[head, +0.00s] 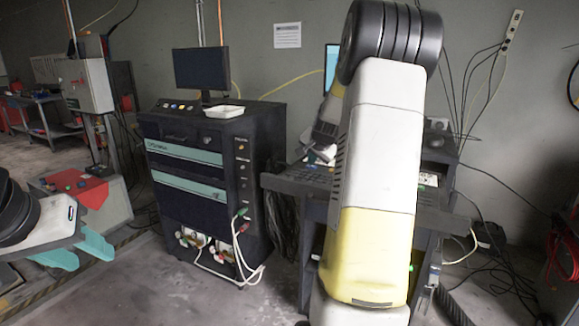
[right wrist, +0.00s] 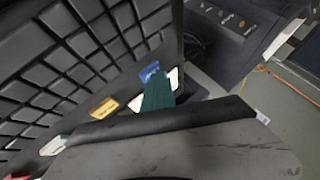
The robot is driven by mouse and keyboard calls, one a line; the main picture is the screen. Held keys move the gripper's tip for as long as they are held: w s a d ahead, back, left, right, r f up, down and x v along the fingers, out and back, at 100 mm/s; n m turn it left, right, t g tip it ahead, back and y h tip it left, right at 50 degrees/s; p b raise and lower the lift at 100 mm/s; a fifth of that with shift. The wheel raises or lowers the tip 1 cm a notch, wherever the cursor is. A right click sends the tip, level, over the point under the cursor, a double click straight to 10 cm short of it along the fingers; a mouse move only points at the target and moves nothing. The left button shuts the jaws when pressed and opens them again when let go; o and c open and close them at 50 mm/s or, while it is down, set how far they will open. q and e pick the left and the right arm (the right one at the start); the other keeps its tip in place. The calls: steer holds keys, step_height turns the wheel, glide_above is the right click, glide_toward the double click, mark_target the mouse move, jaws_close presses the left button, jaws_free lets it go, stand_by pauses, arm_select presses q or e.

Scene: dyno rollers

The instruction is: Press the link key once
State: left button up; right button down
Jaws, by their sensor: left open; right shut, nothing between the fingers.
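A dark keyboard (right wrist: 75,60) fills the left of the right wrist view; it also shows on the desk in the head view (head: 300,176). Along its edge are coloured keys: a blue one (right wrist: 149,71), a yellow one (right wrist: 104,108), a white-green one (right wrist: 53,145) and a white one (right wrist: 173,78). Their lettering is too small to read, so I cannot tell which is the link key. My right gripper (right wrist: 158,93) is shut and empty, its teal fingertip close beside the blue and white keys; contact is unclear. My left gripper (head: 82,251) is open and empty, far left of the desk.
My right arm hides much of the desk in the head view. A dark cabinet (head: 200,190) with a monitor (head: 201,69) and a white tray (head: 223,111) stands left of the desk. A red-topped box (head: 88,190) is near my left gripper. Cables lie on the right floor.

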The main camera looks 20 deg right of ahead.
mark_target(312, 167)
steer(key=shift+r, duration=0.8)
steer(key=shift+r, duration=2.5)
